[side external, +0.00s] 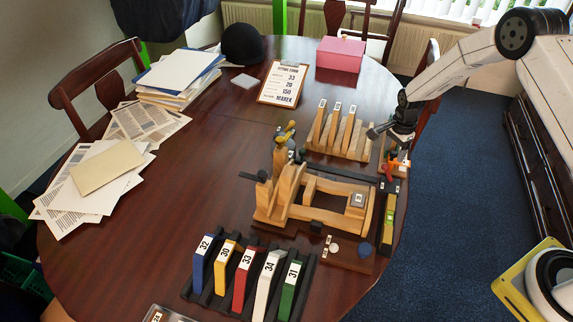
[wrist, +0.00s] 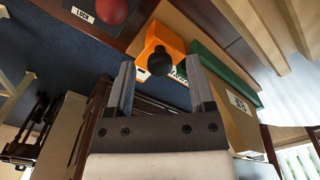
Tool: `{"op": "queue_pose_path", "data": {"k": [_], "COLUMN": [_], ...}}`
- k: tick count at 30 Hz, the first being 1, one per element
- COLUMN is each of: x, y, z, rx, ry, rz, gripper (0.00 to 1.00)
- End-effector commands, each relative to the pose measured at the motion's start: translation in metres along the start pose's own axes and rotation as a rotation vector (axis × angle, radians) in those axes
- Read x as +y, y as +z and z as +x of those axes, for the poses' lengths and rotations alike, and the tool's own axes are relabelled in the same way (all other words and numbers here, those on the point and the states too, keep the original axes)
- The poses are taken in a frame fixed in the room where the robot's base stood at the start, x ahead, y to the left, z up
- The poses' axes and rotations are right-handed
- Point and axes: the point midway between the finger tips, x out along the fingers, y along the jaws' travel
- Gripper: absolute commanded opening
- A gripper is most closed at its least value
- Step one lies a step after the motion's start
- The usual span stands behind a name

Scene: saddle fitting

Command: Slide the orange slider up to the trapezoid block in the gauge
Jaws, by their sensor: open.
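The orange slider (wrist: 168,45) with a round black knob (wrist: 160,61) sits on the gauge near the top middle of the wrist view. A small orange part (side external: 396,162) below my gripper in the side view appears to be it. A tan block (wrist: 238,118) with a white label lies to its right, beside a green strip (wrist: 226,66); its full outline is hidden, so I cannot confirm it is the trapezoid block. My gripper (wrist: 160,66) is open, with its fingers on either side of the knob in the picture; contact cannot be told.
A red knob (wrist: 112,9) beside a LOCK label is at the top left of the wrist view. In the side view, a wooden saddle fixture (side external: 325,195), a rack of wooden pieces (side external: 340,130) and coloured numbered blocks (side external: 245,275) crowd the table.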

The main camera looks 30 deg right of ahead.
Motion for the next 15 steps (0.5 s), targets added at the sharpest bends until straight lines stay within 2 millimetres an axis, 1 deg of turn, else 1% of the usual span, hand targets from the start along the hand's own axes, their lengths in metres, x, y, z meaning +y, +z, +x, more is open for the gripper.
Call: {"op": "queue_pose_path", "data": {"k": [3, 10, 11, 12, 14, 15], "x": [-0.0001, 0.0, 0.0, 0.0, 0.0, 0.0], "y": [0.0, 0.0, 0.0, 0.0, 0.0, 0.0], "z": [0.0032, 0.0036, 0.0036, 0.0035, 0.0035, 0.0035], "rx": [0.0, 0.0, 0.0, 0.0, 0.0, 0.0], "ry": [0.0, -0.001, -0.001, -0.001, 0.0, 0.0], "rz": [0.0, 0.0, 0.0, 0.0, 0.0, 0.0], "gripper": [0.7, 0.7, 0.67, 0.54, 0.35, 0.22]}}
